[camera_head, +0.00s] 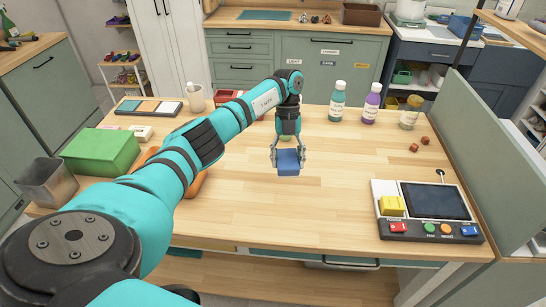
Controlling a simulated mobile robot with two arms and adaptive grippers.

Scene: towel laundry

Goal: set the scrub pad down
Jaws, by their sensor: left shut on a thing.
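A blue scrub pad (288,162) is between the fingers of my left gripper (288,158) near the middle of the wooden table (300,205). The gripper points down and is shut on the pad. I cannot tell whether the pad's underside touches the tabletop. My right gripper is not in view.
A green box (101,152) and a metal bin (47,182) stand at the left. Bottles, teal (338,101) and purple (371,104), and a jar (410,112) stand at the back right. A button console (425,210) is at the right. The table's front middle is clear.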

